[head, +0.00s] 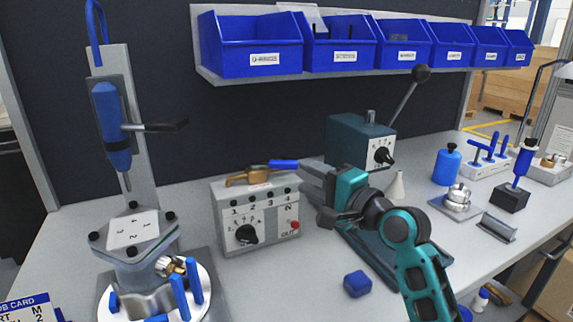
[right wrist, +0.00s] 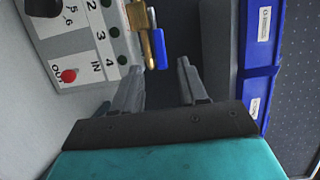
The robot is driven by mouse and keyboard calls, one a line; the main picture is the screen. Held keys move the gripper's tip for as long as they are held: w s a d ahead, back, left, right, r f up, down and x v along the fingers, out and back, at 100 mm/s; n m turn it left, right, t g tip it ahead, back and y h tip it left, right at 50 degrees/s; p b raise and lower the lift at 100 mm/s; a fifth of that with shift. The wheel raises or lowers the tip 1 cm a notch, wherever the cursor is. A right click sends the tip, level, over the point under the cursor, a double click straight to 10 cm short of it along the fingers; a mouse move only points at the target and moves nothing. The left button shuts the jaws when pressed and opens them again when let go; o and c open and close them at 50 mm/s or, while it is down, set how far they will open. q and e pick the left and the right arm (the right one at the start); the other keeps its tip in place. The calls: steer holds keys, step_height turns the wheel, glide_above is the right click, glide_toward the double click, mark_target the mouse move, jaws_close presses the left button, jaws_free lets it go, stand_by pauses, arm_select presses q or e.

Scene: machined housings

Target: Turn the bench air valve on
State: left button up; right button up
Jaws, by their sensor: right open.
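The bench air valve is a brass body (head: 250,176) with a blue lever handle (head: 284,163), sitting on top of a grey control box (head: 262,222). The handle points to the right in the head view. In the right wrist view the brass part (right wrist: 145,30) and the blue handle (right wrist: 160,48) lie just beyond the fingertips. My right gripper (head: 303,177) is open and empty, close to the right end of the handle; the wrist view shows both fingers apart (right wrist: 158,78). I cannot tell whether a finger touches the handle. My left gripper is not in view.
The box has a dial (head: 246,234) and a red button (head: 295,225). A dark teal machine (head: 352,140) with a long lever stands behind my right gripper. A fixture (head: 135,245) stands at left. Blue bins (head: 250,45) hang above. A blue block (head: 357,284) lies in front.

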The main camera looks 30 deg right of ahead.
mark_target(288, 167)
steer(key=x, duration=0.8)
steer(key=shift+w, duration=0.15)
jaws_close()
stand_by(0.3)
